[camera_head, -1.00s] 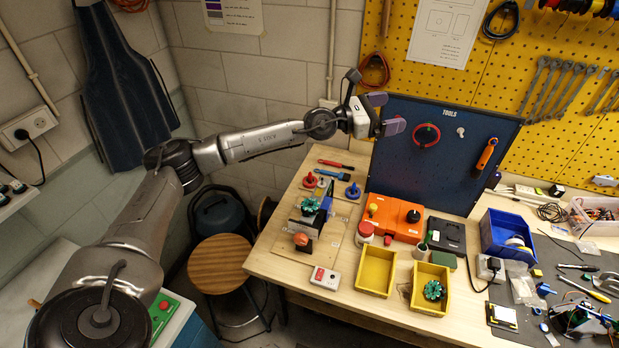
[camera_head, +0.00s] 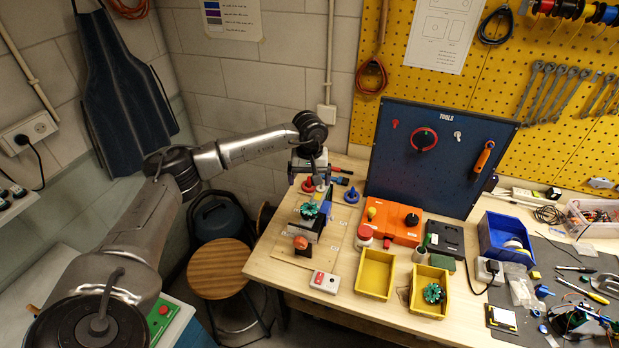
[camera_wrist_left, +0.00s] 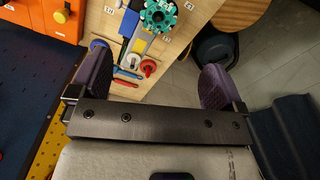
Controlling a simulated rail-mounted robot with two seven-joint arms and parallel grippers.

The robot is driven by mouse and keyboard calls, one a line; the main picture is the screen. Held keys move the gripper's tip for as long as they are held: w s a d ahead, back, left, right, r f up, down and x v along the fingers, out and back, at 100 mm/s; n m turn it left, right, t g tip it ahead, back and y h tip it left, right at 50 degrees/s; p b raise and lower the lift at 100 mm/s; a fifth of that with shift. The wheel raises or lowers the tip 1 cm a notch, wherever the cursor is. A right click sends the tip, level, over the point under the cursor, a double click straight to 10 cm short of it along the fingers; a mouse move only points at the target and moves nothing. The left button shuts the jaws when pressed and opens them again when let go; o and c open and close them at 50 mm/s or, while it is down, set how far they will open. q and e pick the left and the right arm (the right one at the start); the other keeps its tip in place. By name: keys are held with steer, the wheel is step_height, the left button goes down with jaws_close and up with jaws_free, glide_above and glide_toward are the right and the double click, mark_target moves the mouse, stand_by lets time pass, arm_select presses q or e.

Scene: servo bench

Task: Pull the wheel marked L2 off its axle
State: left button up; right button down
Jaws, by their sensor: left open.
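A green toothed wheel (camera_head: 309,209) sits on a grey fixture (camera_head: 300,229) on the wooden board at the left of the bench. It also shows at the top of the left wrist view (camera_wrist_left: 158,14). I cannot read a mark on it. A second green wheel (camera_head: 433,292) lies in a yellow bin. My left gripper (camera_head: 308,184) points down above the back of the board, behind the fixture. In the left wrist view, its two purple fingers stand wide apart with nothing between them (camera_wrist_left: 155,62). My right gripper is not in view.
A red knob (camera_wrist_left: 148,68) and a blue knob (camera_head: 351,195) stand at the back of the board. An orange block (camera_head: 394,219), yellow bins (camera_head: 376,273) and a white switch box (camera_head: 325,281) stand nearby. The blue tool panel (camera_head: 435,155) rises to the right.

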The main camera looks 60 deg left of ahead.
mark_target(310, 210)
arm_select(q)
step_height(310, 210, down, 12)
steer(key=shift+p, duration=1)
steer(key=shift+f, duration=0.9)
steer(key=shift+c, duration=0.4)
steer(key=c, duration=0.8)
steer(key=shift+c, duration=0.6)
steer(key=o, duration=0.3)
steer(key=c, duration=0.4)
